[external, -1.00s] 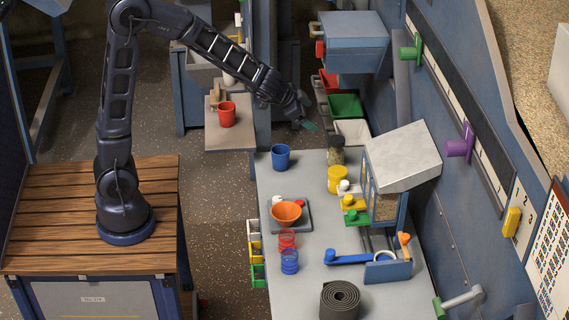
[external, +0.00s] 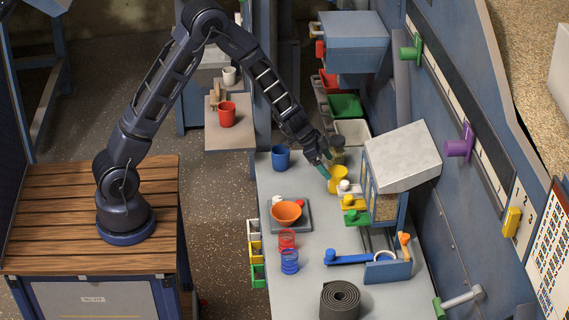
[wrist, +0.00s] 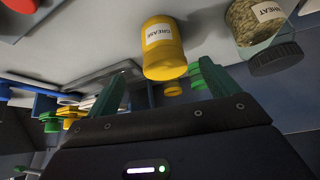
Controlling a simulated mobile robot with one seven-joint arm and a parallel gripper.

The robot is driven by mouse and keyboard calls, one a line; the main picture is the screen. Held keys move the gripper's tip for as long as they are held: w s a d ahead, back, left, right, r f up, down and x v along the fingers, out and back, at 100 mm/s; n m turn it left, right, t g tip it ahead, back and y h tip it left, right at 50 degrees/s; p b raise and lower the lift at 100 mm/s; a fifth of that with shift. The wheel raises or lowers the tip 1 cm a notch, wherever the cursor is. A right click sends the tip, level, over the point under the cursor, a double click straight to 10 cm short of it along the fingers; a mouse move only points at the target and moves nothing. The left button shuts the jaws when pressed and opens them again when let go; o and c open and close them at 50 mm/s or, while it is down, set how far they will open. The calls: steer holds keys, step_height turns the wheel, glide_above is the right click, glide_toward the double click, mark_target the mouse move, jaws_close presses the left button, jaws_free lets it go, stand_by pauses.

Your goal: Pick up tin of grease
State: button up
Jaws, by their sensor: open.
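The tin of grease (external: 339,181) is a yellow round tin on the grey bench, just left of the clear-fronted hopper box. In the wrist view the tin (wrist: 163,50) shows a white label reading GREASE. My gripper (external: 324,171) is at the tin's left side, with one green finger visible there. In the wrist view my gripper (wrist: 160,90) has its two green fingers spread wide, with the tin beyond and between their tips. The fingers do not appear to touch it. My gripper's other finger is hidden in the external view.
A wheat jar (wrist: 255,22) stands close beside the tin. The blue cup (external: 281,157) is left of my gripper. The hopper box (external: 400,160) with small yellow and green knobs stands to the right. An orange bowl (external: 286,212) sits on a scale nearer the front.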

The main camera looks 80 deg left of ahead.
mark_target(340, 179)
steer(key=shift+w+x, duration=0.15)
steer(key=shift+x, duration=2.05)
steer(key=shift+w+x, duration=0.15)
steer(key=shift+x, duration=2.05)
steer(key=shift+a+r, duration=0.2)
steer(key=c, duration=1.3)
